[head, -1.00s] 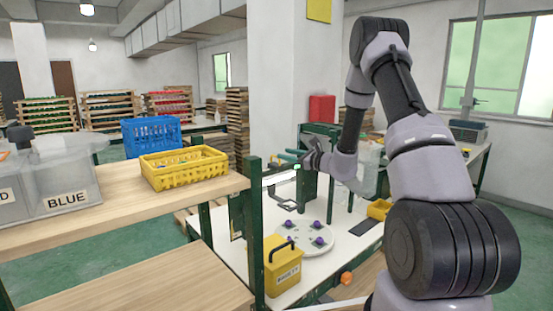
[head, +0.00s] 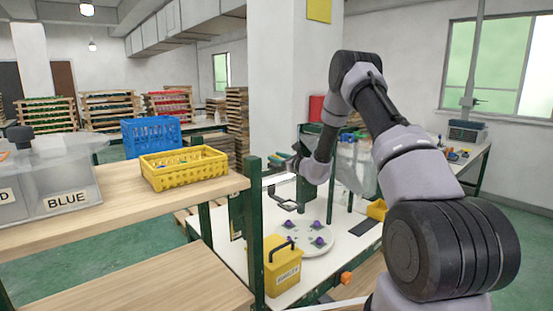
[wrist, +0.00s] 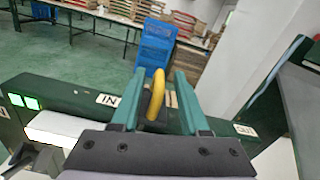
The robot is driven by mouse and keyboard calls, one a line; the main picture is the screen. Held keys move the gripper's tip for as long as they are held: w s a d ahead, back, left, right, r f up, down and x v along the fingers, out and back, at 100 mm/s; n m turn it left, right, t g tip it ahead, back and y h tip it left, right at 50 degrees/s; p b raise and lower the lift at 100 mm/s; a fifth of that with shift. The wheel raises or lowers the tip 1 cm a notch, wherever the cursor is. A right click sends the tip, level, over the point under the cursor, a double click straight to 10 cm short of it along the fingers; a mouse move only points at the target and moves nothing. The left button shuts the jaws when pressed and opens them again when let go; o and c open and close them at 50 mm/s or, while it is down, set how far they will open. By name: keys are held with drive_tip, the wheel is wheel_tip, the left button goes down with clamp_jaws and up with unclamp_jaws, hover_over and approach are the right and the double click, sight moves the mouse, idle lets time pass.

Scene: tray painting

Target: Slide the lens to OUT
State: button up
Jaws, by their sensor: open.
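A dark green rail (wrist: 70,105) crosses the wrist view, with an IN label (wrist: 108,99) on its left part and an OUT label (wrist: 245,130) on its right part. In the head view my gripper (head: 274,162) is small, above the white bench. A dark framed piece, perhaps the lens (head: 284,194), hangs below it.
A round white tray (head: 325,247) with several purple items lies on the bench. A yellow labelled box (head: 283,268) stands in front of it. A wooden shelf (head: 120,185) with bins is at left.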

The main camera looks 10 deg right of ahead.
drive_tip(key=shift+w+a, duration=0.1)
drive_tip(key=shift+w, duration=0.05)
clamp_jaws()
idle(1.4)
